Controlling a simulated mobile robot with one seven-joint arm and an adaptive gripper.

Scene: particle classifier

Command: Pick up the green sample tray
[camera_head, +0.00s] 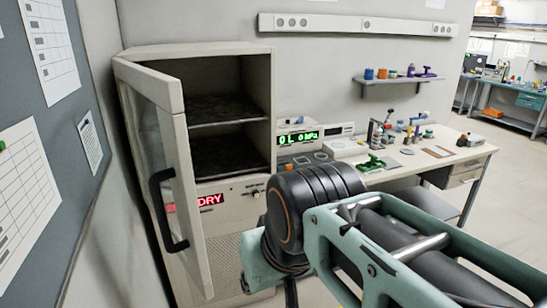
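A small green object (372,163), which may be the green sample tray, lies near the front left part of the white workbench (455,160). It is too small to make out its exact shape. My arm, with teal links and a black joint, fills the lower right, in front of the bench's left side. My gripper's fingers do not show, so I cannot see whether they hold anything.
A drying cabinet (258,215) stands at left with its glass door (150,150) open toward me and its visible shelves empty. Instruments with a green display (298,138) sit beside it. A wall shelf (395,80) hangs above the bench. Open floor lies at right.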

